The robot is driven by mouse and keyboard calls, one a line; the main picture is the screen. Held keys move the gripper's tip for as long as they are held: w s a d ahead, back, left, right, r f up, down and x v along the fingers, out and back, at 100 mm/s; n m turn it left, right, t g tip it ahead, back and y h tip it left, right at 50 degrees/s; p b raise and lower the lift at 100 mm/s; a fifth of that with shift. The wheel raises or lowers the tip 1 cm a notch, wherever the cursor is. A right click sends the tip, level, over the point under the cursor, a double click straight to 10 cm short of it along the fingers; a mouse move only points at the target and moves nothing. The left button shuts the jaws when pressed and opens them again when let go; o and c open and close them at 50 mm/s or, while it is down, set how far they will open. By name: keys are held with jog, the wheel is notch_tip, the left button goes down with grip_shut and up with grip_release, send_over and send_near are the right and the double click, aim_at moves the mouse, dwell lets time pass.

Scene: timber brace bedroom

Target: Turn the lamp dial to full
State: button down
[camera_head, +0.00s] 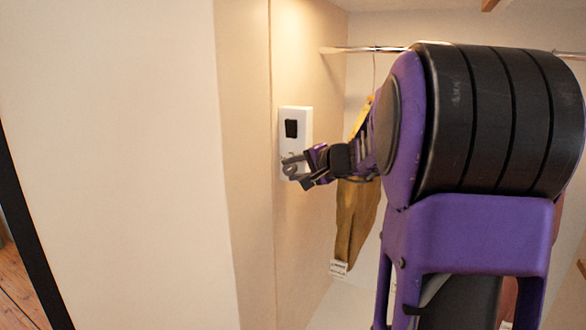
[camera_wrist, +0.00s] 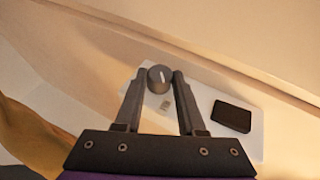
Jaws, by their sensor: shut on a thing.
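The lamp dial (camera_wrist: 160,78) is a round dark grey knob with a pale pointer line on its face. It sits on a white wall plate (camera_head: 296,112), which also shows in the wrist view (camera_wrist: 255,142). A black square panel (camera_head: 291,128) is on the plate above the dial, and it appears to the right in the wrist view (camera_wrist: 232,116). My gripper (camera_head: 292,168) is at the lower part of the plate. In the wrist view its two fingers (camera_wrist: 157,82) are shut on the dial, one on each side. A small pale label lies beside the dial between the fingers.
A metal rail (camera_head: 365,49) runs across the top of the recess. A brown garment (camera_head: 355,225) hangs close behind my wrist. The wall corner (camera_head: 240,180) stands left of the plate. The pale wall at left is bare.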

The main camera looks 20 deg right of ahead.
jog(key=shift+f+t+y, duration=0.2)
jog(key=shift+t+y, duration=0.1)
jog(key=shift+t, duration=0.3)
jog(key=shift+m, duration=0.3)
jog(key=c, duration=0.8)
grip_release()
jog(key=shift+s, duration=0.1)
